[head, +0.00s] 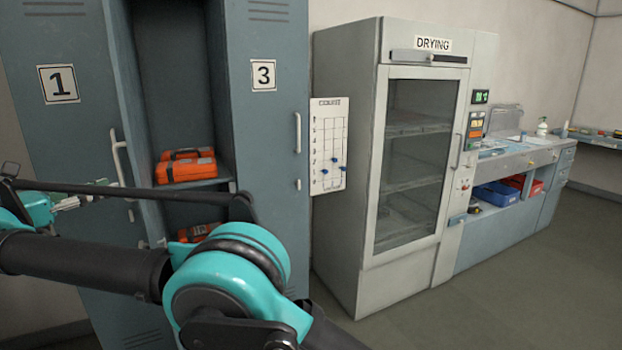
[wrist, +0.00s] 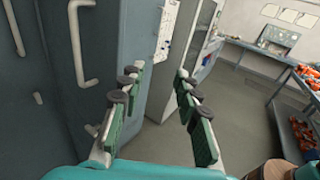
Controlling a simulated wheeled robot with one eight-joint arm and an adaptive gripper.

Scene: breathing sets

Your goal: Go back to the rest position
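My gripper (wrist: 159,73) is open in the wrist view. Its two green-padded fingers stand apart with nothing between them. In the head view the end of my gripper (head: 72,202) shows small at the left edge, in front of the lockers and partly behind my arm. An orange case (head: 186,170) sits on a shelf in the open middle locker bay. Another orange item (head: 198,232) on the lower shelf is mostly hidden by my arm. My gripper touches neither.
Locker door 1 (head: 62,120) and locker door 3 (head: 268,130) flank the open bay, close to my arm. A drying cabinet (head: 350,200) with a shut glass door stands to the right, then a workbench (head: 530,155). The floor (head: 540,270) at the right is clear.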

